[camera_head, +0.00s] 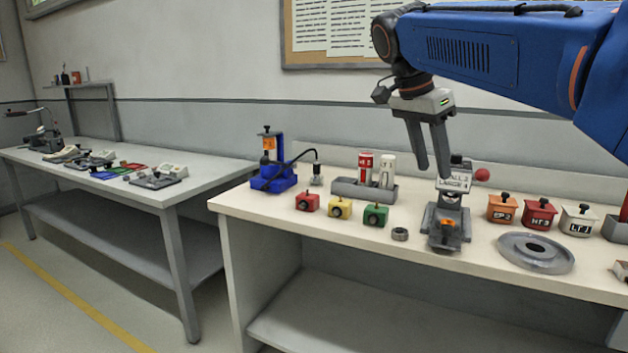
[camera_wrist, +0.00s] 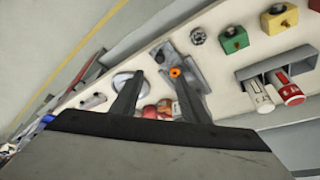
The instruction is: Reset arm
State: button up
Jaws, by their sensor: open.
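My gripper (camera_head: 432,172) hangs from the end of my blue arm, pointing down above the right-hand bench. Its two fingers are apart with nothing between them, and it hangs just left of and above the grey stand with a white label (camera_head: 446,222). In the wrist view the fingers (camera_wrist: 158,80) reach toward the bench, and the stand with its orange part (camera_wrist: 178,72) shows beside and beyond the right finger.
The bench (camera_head: 330,230) carries red (camera_head: 307,202), yellow (camera_head: 340,207) and green (camera_head: 376,214) blocks, a grey tray (camera_head: 350,188) with two cylinders, a blue device (camera_head: 273,170), a grey ring (camera_head: 536,251) and labelled containers (camera_head: 540,213). Another bench (camera_head: 150,190) stands at left.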

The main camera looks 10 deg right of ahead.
jog(key=s+a+f+n+t+y, duration=0.1)
jog(key=s+f+n, duration=0.6)
jog(key=f, duration=0.8)
jog(key=s+a+f+n+t+y, duration=0.2)
jog(key=s+f+n, duration=0.6)
jog(key=s+f, duration=0.5)
notch_tip(320, 180, down, 4)
jog(key=shift+s+a+r+t+y, duration=0.25)
jog(key=shift+t+y, duration=0.15)
jog(key=shift+y, duration=0.3)
